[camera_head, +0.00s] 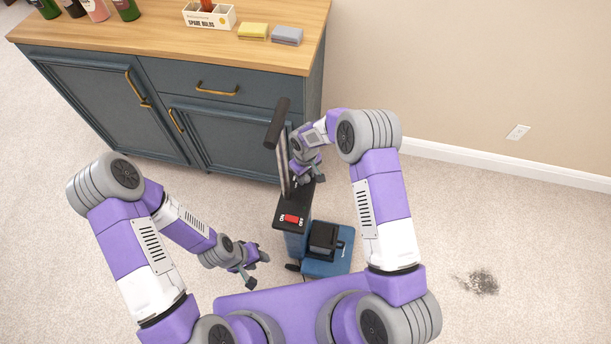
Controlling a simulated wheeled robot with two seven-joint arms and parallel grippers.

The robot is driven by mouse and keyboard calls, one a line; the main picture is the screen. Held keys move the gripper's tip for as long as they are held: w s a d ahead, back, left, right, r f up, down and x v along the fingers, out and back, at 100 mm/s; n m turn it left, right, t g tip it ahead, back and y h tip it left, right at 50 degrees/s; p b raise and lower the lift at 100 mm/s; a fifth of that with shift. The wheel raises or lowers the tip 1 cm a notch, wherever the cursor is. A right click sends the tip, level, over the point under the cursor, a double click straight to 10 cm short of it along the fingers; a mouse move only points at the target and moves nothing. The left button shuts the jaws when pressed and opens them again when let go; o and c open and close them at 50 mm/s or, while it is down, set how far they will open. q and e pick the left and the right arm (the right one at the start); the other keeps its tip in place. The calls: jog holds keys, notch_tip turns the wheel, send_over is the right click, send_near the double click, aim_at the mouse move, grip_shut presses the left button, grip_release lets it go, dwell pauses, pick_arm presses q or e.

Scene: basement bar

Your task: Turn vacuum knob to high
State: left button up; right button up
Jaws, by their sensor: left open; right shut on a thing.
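The vacuum (296,243) stands upright on the carpet in front of the cabinet, with a blue body, a black top panel, a metal pole and a black handle (277,124). A red switch (291,219) marked ON and OFF is on its panel. I cannot make out the knob or its setting. My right gripper (308,178) is beside the pole, at the upper end of the panel, shut on a part of the vacuum that its fingers hide. My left gripper (257,268) is open and empty, low to the left of the vacuum.
A blue cabinet (185,93) with a wooden top stands behind the vacuum. Bottles, a spare bulbs box (209,18) and yellow (253,31) and grey (287,35) sponges are on it. A dark dirt patch (478,282) marks the carpet at right. Carpet is otherwise clear.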

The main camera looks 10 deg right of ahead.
aim_at(306, 176)
jog(key=m, duration=0.5)
jog(key=shift+m+b, duration=0.3)
jog(key=shift+m, duration=2.3)
jog(key=o, duration=1)
jog(key=shift+o, duration=0.2)
notch_tip(306, 176, up, 8)
jog(key=shift+f+p, duration=0.2)
jog(key=shift+p, duration=1)
